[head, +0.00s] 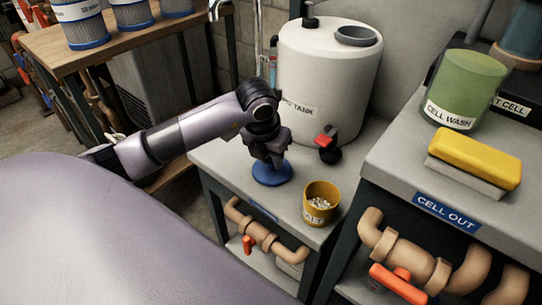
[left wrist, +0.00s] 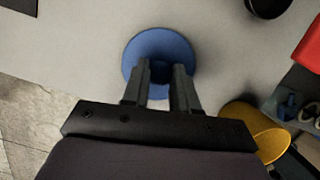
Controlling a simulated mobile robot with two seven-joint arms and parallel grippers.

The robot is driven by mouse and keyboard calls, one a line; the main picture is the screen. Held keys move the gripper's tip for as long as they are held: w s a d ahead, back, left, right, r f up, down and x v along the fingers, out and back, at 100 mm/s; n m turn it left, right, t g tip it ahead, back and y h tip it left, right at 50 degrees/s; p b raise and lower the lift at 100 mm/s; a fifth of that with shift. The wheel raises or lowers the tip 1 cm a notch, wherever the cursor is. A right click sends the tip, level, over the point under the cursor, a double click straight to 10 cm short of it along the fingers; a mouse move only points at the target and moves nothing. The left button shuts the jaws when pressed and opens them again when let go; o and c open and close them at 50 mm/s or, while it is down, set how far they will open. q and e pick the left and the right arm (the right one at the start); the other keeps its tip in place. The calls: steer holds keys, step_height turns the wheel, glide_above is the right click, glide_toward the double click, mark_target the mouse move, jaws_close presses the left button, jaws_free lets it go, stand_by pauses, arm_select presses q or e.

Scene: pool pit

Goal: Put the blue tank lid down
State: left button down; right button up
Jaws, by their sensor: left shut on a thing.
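The blue tank lid (head: 272,174) is a round blue disc at the grey bench top, in front of the white tank. My left gripper (head: 268,158) is above it, pointing down, shut on its middle. In the left wrist view the lid (left wrist: 160,50) shows beyond the fingertips (left wrist: 160,75), which close on a dark blue knob at its centre. I cannot tell whether the lid touches the bench or is slightly above it. The white tank (head: 322,75) stands behind, with a dark open ring on its top. My right gripper is not in view.
A yellow cup (head: 321,200) of white pieces stands right of the lid, near the bench's front edge. A red-handled tap (head: 327,140) juts from the tank. A higher counter (head: 390,150) at right holds a green cell wash container (head: 467,88) and a yellow sponge (head: 473,158).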

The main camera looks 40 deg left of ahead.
mark_target(265, 179)
arm_select(q)
steer(key=shift+f, duration=0.2)
steer(key=c, duration=0.9)
jaws_free()
steer(key=shift+r, duration=0.1)
steer(key=shift+o, duration=0.2)
steer(key=shift+r, duration=0.1)
steer(key=shift+r, duration=0.3)
steer(key=p+v, duration=0.2)
steer(key=v, duration=0.9)
steer(key=shift+r, duration=0.25)
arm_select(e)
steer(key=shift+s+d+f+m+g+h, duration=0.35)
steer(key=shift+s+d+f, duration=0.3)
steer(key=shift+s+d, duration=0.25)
arm_select(q)
steer(key=shift+s, duration=0.1)
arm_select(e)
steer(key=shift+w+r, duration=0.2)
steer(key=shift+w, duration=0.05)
